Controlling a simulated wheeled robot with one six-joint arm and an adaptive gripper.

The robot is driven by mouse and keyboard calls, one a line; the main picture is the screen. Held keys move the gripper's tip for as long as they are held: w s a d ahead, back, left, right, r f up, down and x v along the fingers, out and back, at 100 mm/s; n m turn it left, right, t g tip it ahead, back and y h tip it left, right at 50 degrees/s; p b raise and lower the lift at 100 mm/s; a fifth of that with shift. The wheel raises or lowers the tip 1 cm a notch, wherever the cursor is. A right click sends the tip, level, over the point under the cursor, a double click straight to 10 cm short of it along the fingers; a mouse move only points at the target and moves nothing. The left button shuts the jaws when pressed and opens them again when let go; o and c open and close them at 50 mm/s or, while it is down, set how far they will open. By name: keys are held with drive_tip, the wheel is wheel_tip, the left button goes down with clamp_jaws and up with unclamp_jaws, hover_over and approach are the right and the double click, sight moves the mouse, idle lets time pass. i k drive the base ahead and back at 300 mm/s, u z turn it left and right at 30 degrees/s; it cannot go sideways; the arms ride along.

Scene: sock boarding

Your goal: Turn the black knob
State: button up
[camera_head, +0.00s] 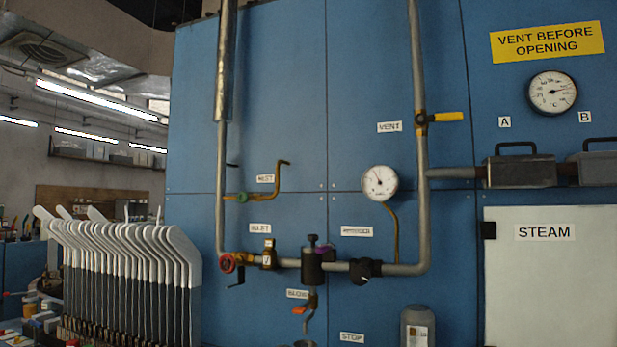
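A black knob (361,272) sits on the grey horizontal pipe (335,266) low on the blue panel, right of the middle of the head view. A small light mark shows on its lower part. To its left, a taller black fitting (312,266) with a dark top stands on the same pipe, with a small purple part beside it. My gripper is not in view, so its distance from the knob cannot be told.
A round gauge (379,183) hangs above the knob on a brass tube. A red handwheel (228,263) and a yellow vent lever (449,117) are on the pipes. A grey canister (417,327) stands below right. White-topped sock boards (130,250) fill the left.

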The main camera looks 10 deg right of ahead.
sight(360, 275)
drive_tip(key=k, duration=0.5)
drive_tip(key=z, duration=1.25)
drive_tip(key=i, duration=1)
drive_tip(key=u, duration=2)
